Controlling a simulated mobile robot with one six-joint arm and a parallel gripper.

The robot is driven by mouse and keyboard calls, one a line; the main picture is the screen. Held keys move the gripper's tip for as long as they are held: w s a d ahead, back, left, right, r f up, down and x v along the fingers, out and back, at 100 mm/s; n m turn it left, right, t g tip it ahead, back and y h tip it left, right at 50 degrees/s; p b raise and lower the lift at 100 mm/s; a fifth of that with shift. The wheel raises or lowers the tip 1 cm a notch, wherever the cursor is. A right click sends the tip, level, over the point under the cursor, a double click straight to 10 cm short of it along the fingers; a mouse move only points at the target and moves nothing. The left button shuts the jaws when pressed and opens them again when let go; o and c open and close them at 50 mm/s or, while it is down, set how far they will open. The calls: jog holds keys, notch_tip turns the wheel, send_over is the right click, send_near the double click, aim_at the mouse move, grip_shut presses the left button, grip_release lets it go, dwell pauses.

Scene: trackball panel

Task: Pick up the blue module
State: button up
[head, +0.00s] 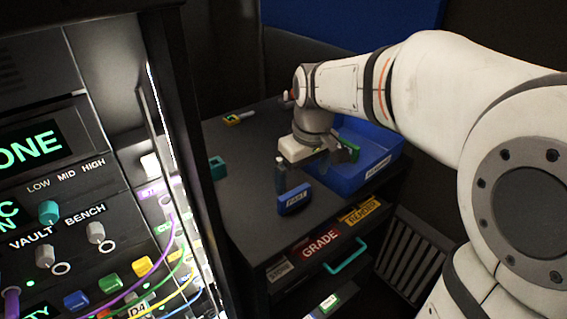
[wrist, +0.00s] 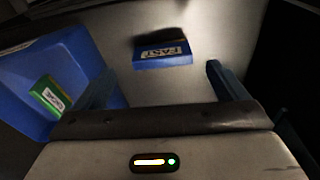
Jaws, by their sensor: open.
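The blue module (head: 294,200) lies on the dark cabinet top (head: 240,215) near its front edge. It has a pale label that seems to read FAST. In the wrist view the blue module (wrist: 162,56) lies beyond the fingertips, roughly midway between them, with nothing touching it. My gripper (head: 302,172) is open and empty, above the cabinet top and just behind the module in the head view. In the wrist view my gripper (wrist: 160,74) shows one finger on each side, well apart. The far finger is partly hidden in the head view.
A blue bin (head: 350,180) stands right of my gripper, with a green module (wrist: 51,97) in it. A teal block (head: 217,168) and a yellow-green item (head: 238,118) lie on the cabinet top. The lit panel (head: 60,180) with cables stands at left.

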aim_at(295, 192)
jog(key=shift+o, duration=0.7)
jog(key=shift+w+a+f+n, duration=0.4)
jog(key=shift+w+a+f, duration=0.3)
jog(key=shift+w, duration=0.1)
jog(key=f, duration=0.7)
jog(key=shift+w+f+p, duration=0.15)
jog(key=shift+w+p, duration=0.1)
jog(key=shift+p, duration=0.1)
jog(key=c, duration=0.8)
jog(key=shift+o, duration=0.2)
